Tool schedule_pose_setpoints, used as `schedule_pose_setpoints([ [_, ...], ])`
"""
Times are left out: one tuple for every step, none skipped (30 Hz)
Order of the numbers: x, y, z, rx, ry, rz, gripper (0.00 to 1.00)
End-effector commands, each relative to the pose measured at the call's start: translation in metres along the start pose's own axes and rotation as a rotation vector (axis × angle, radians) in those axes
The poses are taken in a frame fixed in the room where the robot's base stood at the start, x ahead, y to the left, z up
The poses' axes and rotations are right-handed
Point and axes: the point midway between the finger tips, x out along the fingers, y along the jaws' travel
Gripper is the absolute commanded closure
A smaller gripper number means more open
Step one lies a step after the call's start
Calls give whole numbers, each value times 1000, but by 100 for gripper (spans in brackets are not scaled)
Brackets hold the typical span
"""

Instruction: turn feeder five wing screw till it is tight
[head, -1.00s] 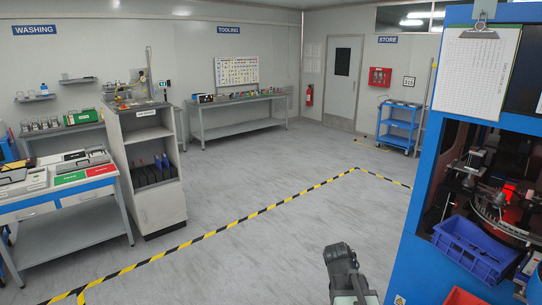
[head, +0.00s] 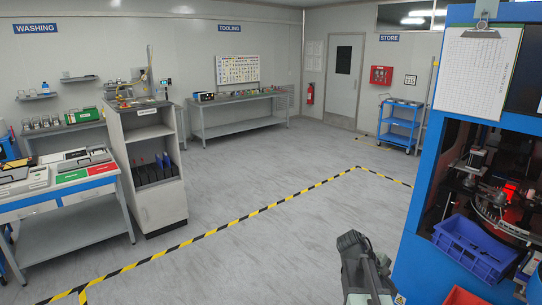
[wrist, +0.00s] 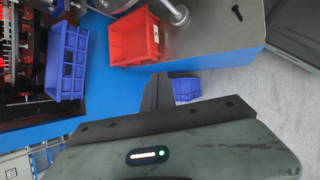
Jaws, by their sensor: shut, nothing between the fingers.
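No wing screw and no feeder marked five can be made out in either view. The blue-framed machine (head: 418,225) stands at the right of the head view, with a round, red-lit mechanism (head: 500,195) inside its opening. My gripper shows in the wrist view (wrist: 155,92) as dark fingers closed together, with nothing held. My arm rises at the bottom of the head view, left of the machine and apart from it; its fingertips are not clear there.
A blue bin (head: 474,247) sits at the machine's front; the wrist view also shows it (wrist: 68,62), beside a red bin (wrist: 134,38). Another blue bin (wrist: 187,89) lies lower. A grey cabinet (head: 158,195) and a workbench (head: 70,215) stand left. The taped floor between is clear.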

Motion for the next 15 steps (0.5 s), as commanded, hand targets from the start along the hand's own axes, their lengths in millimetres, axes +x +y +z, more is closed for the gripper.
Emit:
schedule_pose_setpoints([
  [5,21,10,-31,-45,28,100],
  [8,32,18,-52,-74,46,100],
  [12,46,29,-79,-115,69,100],
  [14,57,37,-100,-146,84,100],
  [16,67,45,-119,-177,98,100],
  [20,81,57,-144,-219,114,100],
  [22,91,65,-161,-251,125,100],
  [24,102,74,-179,-284,135,100],
  [26,115,87,-201,-328,146,100],
  [28,124,96,-218,-360,153,100],
  [30,134,106,-232,-394,159,100],
  [32,147,119,-252,-438,165,100],
  [34,156,129,-266,-471,168,100],
  [36,165,139,-281,-504,170,100],
  [38,176,153,-298,-548,171,100],
])
